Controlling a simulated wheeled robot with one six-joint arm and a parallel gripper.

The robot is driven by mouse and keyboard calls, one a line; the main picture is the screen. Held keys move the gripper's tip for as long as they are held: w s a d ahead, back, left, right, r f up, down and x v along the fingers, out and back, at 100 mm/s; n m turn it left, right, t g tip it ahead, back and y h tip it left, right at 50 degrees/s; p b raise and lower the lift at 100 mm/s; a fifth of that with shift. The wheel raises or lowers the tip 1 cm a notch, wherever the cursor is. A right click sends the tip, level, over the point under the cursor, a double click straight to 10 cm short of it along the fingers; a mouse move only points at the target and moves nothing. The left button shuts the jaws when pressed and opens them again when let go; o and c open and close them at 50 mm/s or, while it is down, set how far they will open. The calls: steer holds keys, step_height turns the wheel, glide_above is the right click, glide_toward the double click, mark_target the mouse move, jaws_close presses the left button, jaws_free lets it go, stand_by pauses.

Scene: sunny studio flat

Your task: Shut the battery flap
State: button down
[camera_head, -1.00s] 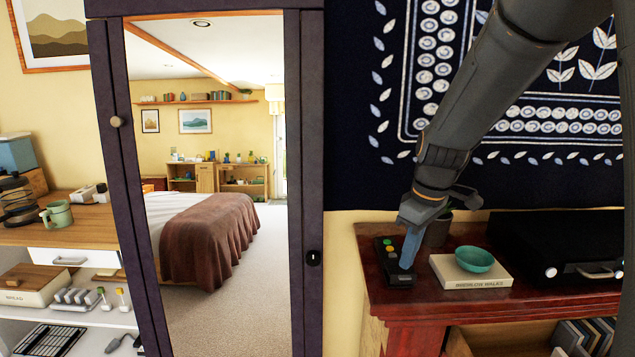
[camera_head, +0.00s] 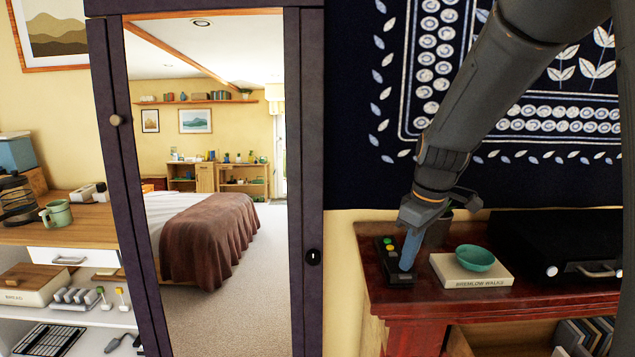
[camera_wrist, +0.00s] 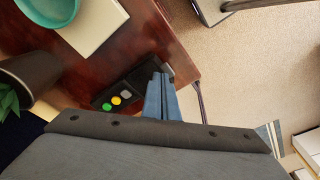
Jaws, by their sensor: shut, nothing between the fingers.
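A black handset (camera_head: 387,255) with green, yellow and grey buttons lies on the left end of the red-brown cabinet top (camera_head: 420,297). In the wrist view the handset (camera_wrist: 117,97) lies near the cabinet's edge, its button end to the left of my fingers. My gripper (camera_head: 406,268) points down with its blue fingers together and empty. Its tips (camera_wrist: 161,78) are at the end of the handset away from the buttons, where a dark grey part shows beside them. The fingers partly hide that end. I cannot make out the flap's angle or whether the tips touch it.
A pale book (camera_head: 470,279) with a teal bowl (camera_head: 475,258) on it lies right of the handset. A plant pot (camera_wrist: 30,77) stands close by. A black box-shaped device (camera_head: 540,245) fills the right of the top. Free floor (camera_wrist: 255,60) lies beyond the cabinet edge.

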steer(key=shift+f+b, duration=0.3)
steer(key=shift+f, duration=0.4)
steer(key=shift+r, duration=0.1)
step_height(320, 180, up, 9)
steer(key=p, duration=0.7)
stand_by(0.4)
steer(key=s+f+m+h+b, duration=0.1)
steer(key=s+f+m+b, duration=0.7)
steer(key=s+f, duration=0.8)
steer(key=shift+s+a+m+b, duration=0.3)
steer(key=shift+s+m, duration=0.1)
steer(key=shift+m, duration=0.1)
